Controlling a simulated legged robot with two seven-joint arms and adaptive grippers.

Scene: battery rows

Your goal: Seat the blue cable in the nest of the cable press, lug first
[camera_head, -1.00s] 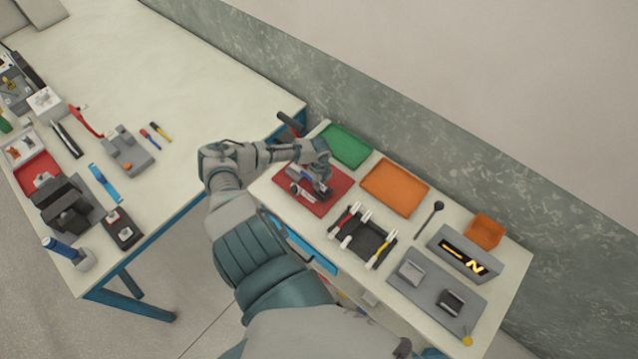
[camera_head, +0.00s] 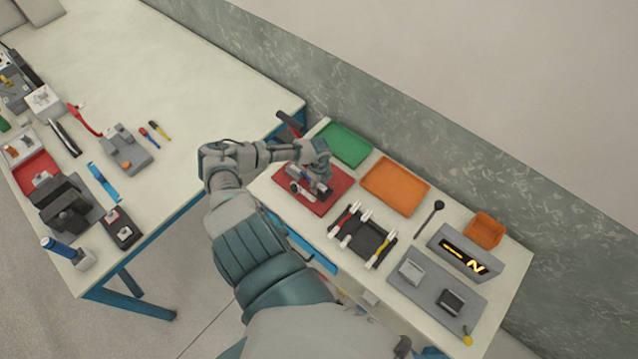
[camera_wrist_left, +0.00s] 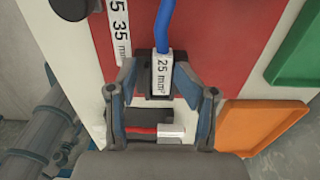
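In the left wrist view, a blue cable (camera_wrist_left: 163,28) runs down into a white piece marked "25 mm²" (camera_wrist_left: 162,74), in front of a dark block. My left gripper (camera_wrist_left: 157,75) has its fingers apart on either side of this piece. I see no clear grip on it. In the head view my left gripper (camera_head: 318,172) is low over the red mat (camera_head: 334,203) and hides part of it. The cable's lug is not clearly visible. I cannot tell for sure which part is the press nest. My right gripper is out of view.
A red cable with a pale end (camera_wrist_left: 168,131) lies below the fingers. A green tray (camera_head: 345,145) and an orange tray (camera_head: 395,187) border the mat. A black rack (camera_head: 364,238) stands in front. The left bench (camera_head: 190,75) has a wide clear area.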

